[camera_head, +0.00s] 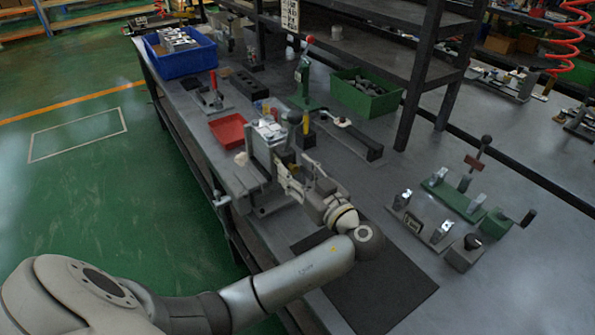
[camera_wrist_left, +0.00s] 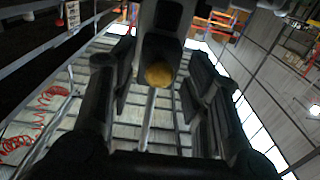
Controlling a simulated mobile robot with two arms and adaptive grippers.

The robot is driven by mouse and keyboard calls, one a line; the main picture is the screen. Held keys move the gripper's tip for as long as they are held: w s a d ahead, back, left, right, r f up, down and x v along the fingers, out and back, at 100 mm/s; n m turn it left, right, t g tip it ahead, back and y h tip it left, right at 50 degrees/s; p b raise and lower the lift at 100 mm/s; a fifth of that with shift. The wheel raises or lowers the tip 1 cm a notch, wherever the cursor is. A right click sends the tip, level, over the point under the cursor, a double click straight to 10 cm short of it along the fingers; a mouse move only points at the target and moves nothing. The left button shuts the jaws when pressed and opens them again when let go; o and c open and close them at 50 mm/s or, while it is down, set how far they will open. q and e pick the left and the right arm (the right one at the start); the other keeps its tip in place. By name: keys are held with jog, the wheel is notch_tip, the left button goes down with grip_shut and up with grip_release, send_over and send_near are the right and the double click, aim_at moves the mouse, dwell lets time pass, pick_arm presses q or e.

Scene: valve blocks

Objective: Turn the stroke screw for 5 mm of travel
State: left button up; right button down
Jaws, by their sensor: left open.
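My left gripper (camera_head: 284,172) is at a grey upright fixture (camera_head: 262,148) near the bench's left edge. In the left wrist view, the open fingers of the gripper (camera_wrist_left: 160,92) stand apart on both sides of a dark part (camera_wrist_left: 165,18) with a round brass-coloured end (camera_wrist_left: 159,74). The brass end lies between the fingers, with visible gaps on both sides. I cannot tell for sure whether it is the stroke screw. In the head view, the gripper and wrist hide part of the fixture, and no screw can be made out. My right gripper is not in view.
A red tray (camera_head: 229,131), a blue bin (camera_head: 181,60) and a green bin (camera_head: 365,96) stand farther back. A green tool (camera_head: 303,80) stands behind the fixture. Clamp fixtures (camera_head: 455,200) lie at right. A dark mat (camera_head: 385,285) lies clear in front.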

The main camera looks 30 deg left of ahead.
pick_arm(q)
jog(key=shift+c, duration=0.4)
jog(key=c, duration=0.7)
grip_shut()
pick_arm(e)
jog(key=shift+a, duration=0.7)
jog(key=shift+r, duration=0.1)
